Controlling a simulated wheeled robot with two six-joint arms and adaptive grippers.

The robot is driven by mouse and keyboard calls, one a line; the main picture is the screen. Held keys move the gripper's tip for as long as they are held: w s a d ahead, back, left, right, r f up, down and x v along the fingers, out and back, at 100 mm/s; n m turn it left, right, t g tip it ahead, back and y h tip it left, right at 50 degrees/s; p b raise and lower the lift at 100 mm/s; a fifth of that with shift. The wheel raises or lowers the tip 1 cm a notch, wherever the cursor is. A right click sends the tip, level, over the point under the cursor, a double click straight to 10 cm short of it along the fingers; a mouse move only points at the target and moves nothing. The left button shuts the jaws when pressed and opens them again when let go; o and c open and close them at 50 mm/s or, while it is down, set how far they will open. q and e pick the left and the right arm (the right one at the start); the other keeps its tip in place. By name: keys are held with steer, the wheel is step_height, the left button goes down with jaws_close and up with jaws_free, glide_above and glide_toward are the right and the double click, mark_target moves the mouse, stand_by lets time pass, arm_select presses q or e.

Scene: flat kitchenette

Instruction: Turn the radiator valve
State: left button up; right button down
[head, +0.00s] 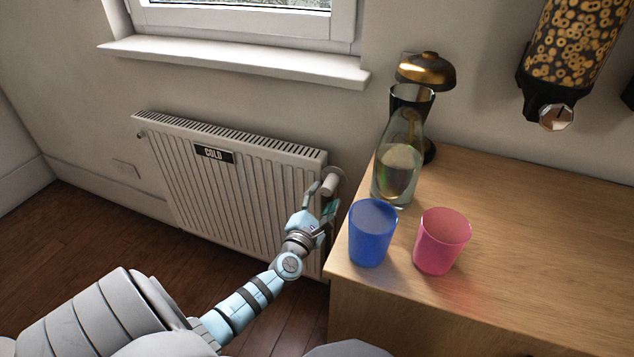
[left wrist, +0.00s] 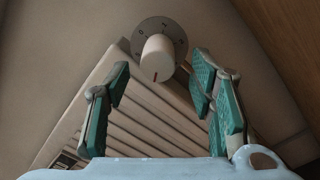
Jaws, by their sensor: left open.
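The white radiator (head: 230,185) hangs on the wall below the window and carries a black "COLD" label (head: 213,153). Its valve (head: 330,184) is at the upper right end, a pale round knob in front of a grey dial. In the left wrist view the valve knob (left wrist: 158,58) has a red mark pointing down, and the dial (left wrist: 160,32) behind it bears small markings. My left gripper (head: 321,205) is open just below and in front of the valve. In the left wrist view its fingers (left wrist: 160,88) are spread, with the knob beyond their tips and between them. My right gripper is not in view.
A wooden counter (head: 520,240) stands right of the valve, close to my left gripper. On it are a blue cup (head: 372,235), a pink cup (head: 442,242), a glass bottle (head: 398,170) and a brass-topped lamp (head: 426,72). A cereal dispenser (head: 575,50) hangs above.

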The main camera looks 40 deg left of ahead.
arm_select(q)
steer(key=v, duration=0.7)
steer(key=shift+s, duration=0.25)
